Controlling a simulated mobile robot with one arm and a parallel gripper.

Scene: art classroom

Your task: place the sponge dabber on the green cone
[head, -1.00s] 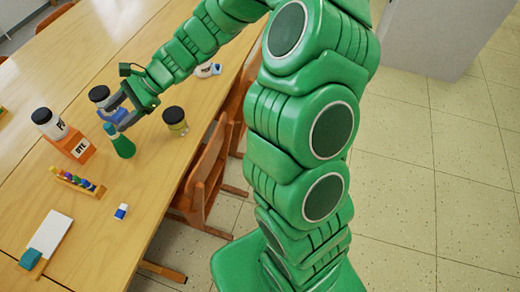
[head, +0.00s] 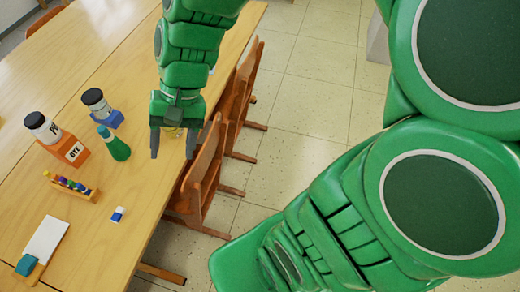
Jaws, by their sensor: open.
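The green cone (head: 117,149) stands on the table to the left of my gripper. A small light-blue piece (head: 103,131) sits at its top; I cannot tell whether this is the sponge dabber or part of the cone. My gripper (head: 172,152) points down near the table's right edge, open, with its two dark fingers spread. A yellowish jar (head: 173,132) shows partly behind and between the fingers. I cannot tell whether the fingers are around it or only in front of it.
A peg rack (head: 70,186), blue-white eraser (head: 117,214) and white board (head: 46,239) lie nearer. Wooden chairs (head: 200,175) line the right edge.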

